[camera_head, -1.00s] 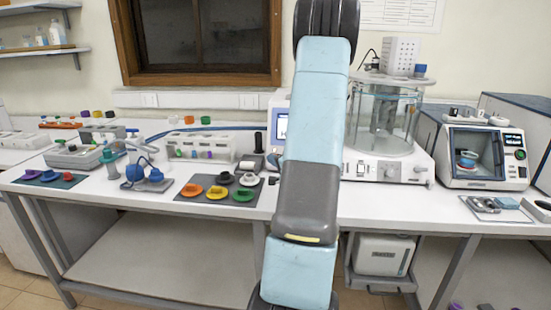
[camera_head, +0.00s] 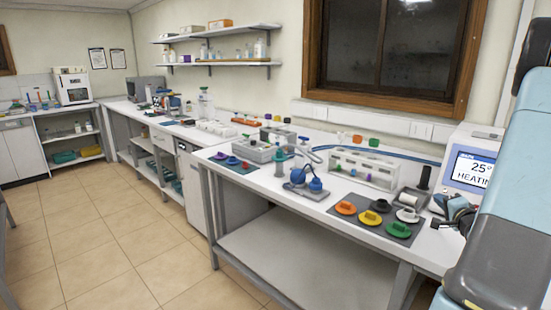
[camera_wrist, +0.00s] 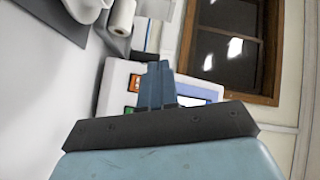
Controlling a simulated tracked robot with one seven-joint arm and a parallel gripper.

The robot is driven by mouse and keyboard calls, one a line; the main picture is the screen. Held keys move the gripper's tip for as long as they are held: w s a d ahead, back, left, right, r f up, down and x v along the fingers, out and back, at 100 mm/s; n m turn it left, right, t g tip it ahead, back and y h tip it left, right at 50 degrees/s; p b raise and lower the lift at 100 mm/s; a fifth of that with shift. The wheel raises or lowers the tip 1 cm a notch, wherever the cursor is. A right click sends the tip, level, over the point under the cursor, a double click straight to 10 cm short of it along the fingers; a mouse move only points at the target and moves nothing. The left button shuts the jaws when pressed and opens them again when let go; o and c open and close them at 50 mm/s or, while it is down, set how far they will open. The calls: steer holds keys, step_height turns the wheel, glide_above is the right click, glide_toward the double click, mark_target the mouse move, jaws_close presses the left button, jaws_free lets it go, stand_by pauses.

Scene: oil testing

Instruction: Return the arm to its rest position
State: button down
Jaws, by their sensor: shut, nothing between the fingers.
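My arm fills the right edge of the head view, with light-blue and dark-grey links in front of the bench. My gripper (camera_wrist: 158,82) shows in the wrist view as two narrow blue-grey fingers, closed together with nothing between them. Beyond the fingers is the white instrument with a blue-edged screen (camera_head: 474,168), partly covered by them in the wrist view (camera_wrist: 120,85). I cannot tell how far the fingers are from it.
The white bench (camera_head: 262,190) holds a dark mat (camera_head: 388,231) with coloured caps, a white rack (camera_head: 362,172) and a blue-knobbed device (camera_head: 305,186). A wood-framed window (camera_head: 462,105) is behind. The tiled floor (camera_head: 110,235) at left is clear.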

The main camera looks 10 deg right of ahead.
steer(key=s+a+r+n+g+h, duration=0.15)
steer(key=a+r+n+g, duration=0.5)
steer(key=a+r, duration=0.95)
steer(key=s+a+r+n+g+y, duration=0.1)
steer(key=s+a+n+g+y, duration=0.2)
steer(key=s+a+n, duration=0.6)
steer(key=s+a+g, duration=0.2)
steer(key=s+a, duration=1)
steer(key=s, duration=0.1)
steer(key=shift+s+a, duration=0.3)
steer(key=shift+y, duration=0.25)
